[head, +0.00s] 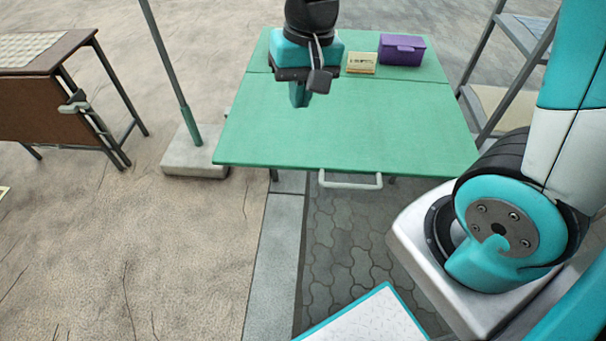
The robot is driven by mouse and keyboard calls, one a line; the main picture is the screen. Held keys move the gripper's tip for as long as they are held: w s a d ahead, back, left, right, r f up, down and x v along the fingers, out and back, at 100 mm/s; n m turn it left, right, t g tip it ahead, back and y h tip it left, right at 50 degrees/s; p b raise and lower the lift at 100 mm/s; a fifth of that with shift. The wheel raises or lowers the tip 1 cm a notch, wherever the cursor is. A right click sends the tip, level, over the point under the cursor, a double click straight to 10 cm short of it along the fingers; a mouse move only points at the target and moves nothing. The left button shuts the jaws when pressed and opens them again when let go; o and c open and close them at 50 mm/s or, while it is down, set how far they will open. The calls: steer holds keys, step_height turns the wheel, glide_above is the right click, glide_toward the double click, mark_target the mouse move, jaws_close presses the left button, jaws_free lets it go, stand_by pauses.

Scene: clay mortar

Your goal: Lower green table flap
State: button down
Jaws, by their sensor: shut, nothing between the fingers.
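The green table (430,70) stands ahead of me. A seam crosses its top, and the near panel, the green flap (345,130), lies level with the rear part. A pale grey bar handle (350,183) shows just below the flap's front edge. My gripper (299,96) is over the table around the seam, pointing down, with its fingers shut and empty. I cannot tell its exact height above the surface. The gripper and wrist hide part of the seam and the rear top. The supports under the flap are mostly hidden.
A purple box (401,50) and a small cream card or box (361,63) sit on the rear part. A pole with a pale block base (195,152) stands left, near a brown table (50,105). A grey-framed shelf (495,100) is right. Paving before the flap is clear.

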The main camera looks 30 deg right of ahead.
mark_target(308, 165)
steer(key=w+d+f+m+b, duration=0.1)
steer(key=f, duration=0.7)
steer(key=w+d+f+m+h+b, duration=0.1)
steer(key=w+d+f+m+b, duration=0.1)
steer(key=f, duration=0.6)
steer(key=w+d+f+m+b, duration=0.1)
steer(key=w+f+b, duration=0.1)
steer(key=f, duration=0.5)
steer(key=shift+d+f+h, duration=0.3)
steer(key=shift+d+f, duration=0.1)
